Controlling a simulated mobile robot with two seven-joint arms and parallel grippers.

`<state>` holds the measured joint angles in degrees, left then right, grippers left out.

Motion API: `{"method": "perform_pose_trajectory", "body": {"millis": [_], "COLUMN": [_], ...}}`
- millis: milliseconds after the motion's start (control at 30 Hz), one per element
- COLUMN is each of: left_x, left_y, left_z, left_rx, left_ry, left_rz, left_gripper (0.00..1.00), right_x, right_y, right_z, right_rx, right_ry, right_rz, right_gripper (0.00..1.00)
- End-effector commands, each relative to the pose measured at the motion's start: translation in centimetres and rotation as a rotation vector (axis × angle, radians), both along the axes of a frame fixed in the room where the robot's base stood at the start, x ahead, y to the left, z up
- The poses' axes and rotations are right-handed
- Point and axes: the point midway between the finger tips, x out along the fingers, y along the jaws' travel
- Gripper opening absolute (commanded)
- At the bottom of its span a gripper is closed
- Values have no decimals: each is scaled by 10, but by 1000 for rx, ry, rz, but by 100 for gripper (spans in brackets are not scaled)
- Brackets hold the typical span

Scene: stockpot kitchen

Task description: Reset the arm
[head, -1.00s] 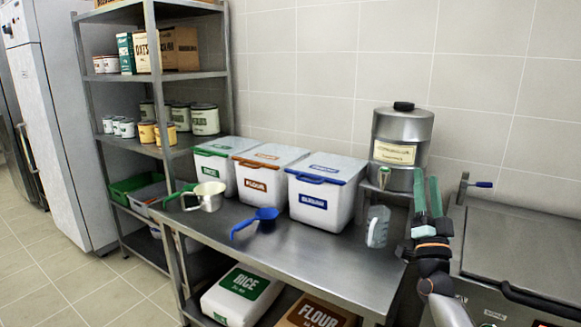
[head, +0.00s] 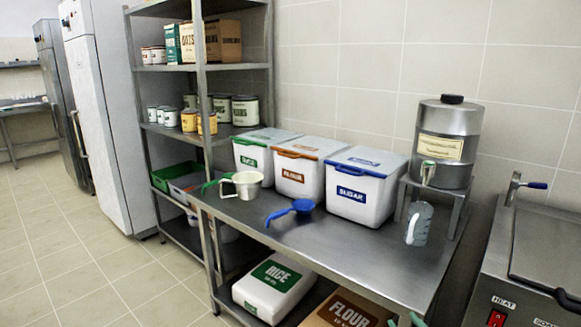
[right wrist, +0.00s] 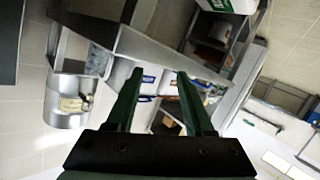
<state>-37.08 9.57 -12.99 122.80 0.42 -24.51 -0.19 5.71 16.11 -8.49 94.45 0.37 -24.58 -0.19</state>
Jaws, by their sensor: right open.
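My right gripper (head: 405,319) shows only as green fingertips at the bottom edge of the head view, in front of the steel table (head: 375,262). In the right wrist view its two dark green fingers (right wrist: 160,75) stand apart with nothing between them. The table and its bins lie beyond the fingers there. The rest of my right arm is hidden below the head view. My left gripper is not in view.
On the table stand rice (head: 254,158), flour (head: 300,180) and sugar (head: 352,195) bins, a green-handled scoop (head: 246,184), a blue scoop (head: 302,206), a clear jug (head: 419,224) and a metal dispenser (head: 445,150). A heating unit (head: 535,245) stands right. Floor is clear at left.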

Motion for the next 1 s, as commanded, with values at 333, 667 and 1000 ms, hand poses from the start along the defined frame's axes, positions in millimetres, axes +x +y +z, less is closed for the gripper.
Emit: {"method": "perform_pose_trajectory", "body": {"millis": [333, 667, 1000], "left_x": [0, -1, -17], "left_y": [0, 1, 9], "left_z": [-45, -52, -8], "left_rx": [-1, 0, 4], "left_ry": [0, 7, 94], "left_rz": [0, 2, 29], "left_gripper": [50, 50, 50], "right_x": [-162, -250, -264], "right_y": [84, 115, 107], "right_z": [-118, -126, -83], "right_rx": [147, 251, 252], "right_ry": [189, 292, 373], "right_rz": [105, 117, 81], "right_gripper": [53, 53, 53]}}
